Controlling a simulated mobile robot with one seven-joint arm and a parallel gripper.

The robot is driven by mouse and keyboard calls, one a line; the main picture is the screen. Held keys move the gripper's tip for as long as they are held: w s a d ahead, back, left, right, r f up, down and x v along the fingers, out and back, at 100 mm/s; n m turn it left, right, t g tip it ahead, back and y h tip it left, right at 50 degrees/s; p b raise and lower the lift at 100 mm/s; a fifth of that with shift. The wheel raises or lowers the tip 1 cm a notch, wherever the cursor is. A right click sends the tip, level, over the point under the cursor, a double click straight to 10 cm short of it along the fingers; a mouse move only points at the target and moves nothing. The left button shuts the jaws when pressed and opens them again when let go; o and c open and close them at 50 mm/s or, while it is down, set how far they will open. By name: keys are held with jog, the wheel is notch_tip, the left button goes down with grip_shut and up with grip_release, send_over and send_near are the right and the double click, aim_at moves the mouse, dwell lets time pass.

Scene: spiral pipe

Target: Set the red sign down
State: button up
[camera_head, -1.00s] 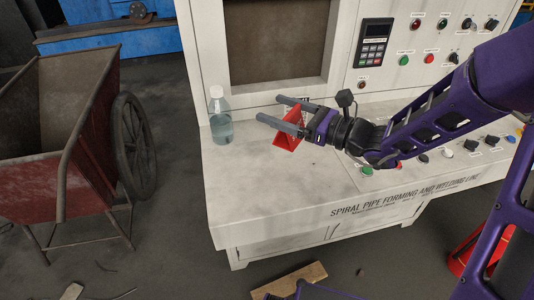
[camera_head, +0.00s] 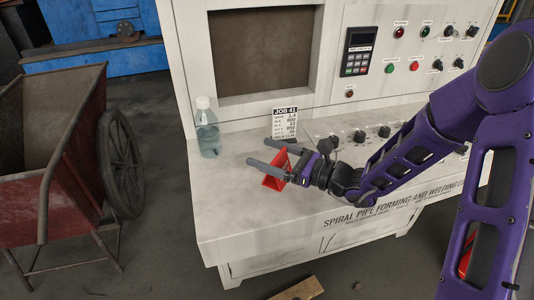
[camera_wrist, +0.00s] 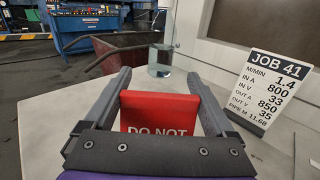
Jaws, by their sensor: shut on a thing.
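The red sign (camera_head: 279,172) is a folded, tent-shaped piece above the pale top of the machine's desk (camera_head: 225,215). In the wrist view the red sign (camera_wrist: 160,108) shows white letters "DO NOT" and sits between both fingers. My gripper (camera_head: 263,153) is shut on it, with the fingers pointing left and toward the back. My gripper (camera_wrist: 159,75) also shows in the wrist view. The sign's lower edge is close to the desk top; I cannot tell whether it touches.
A clear bottle (camera_head: 207,130) stands at the desk's back left. A white "JOB 41" card (camera_head: 285,123) stands behind my gripper. Knobs (camera_head: 360,136) line the desk to the right. A red cart (camera_head: 60,185) stands left on the floor. The desk's front left is clear.

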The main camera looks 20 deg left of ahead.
jog(key=o, duration=1)
jog(key=shift+o, duration=0.2)
jog(key=shift+r, duration=0.1)
jog(key=p+v, duration=0.1)
jog(key=v, duration=1.1)
jog(key=shift+s, duration=0.1)
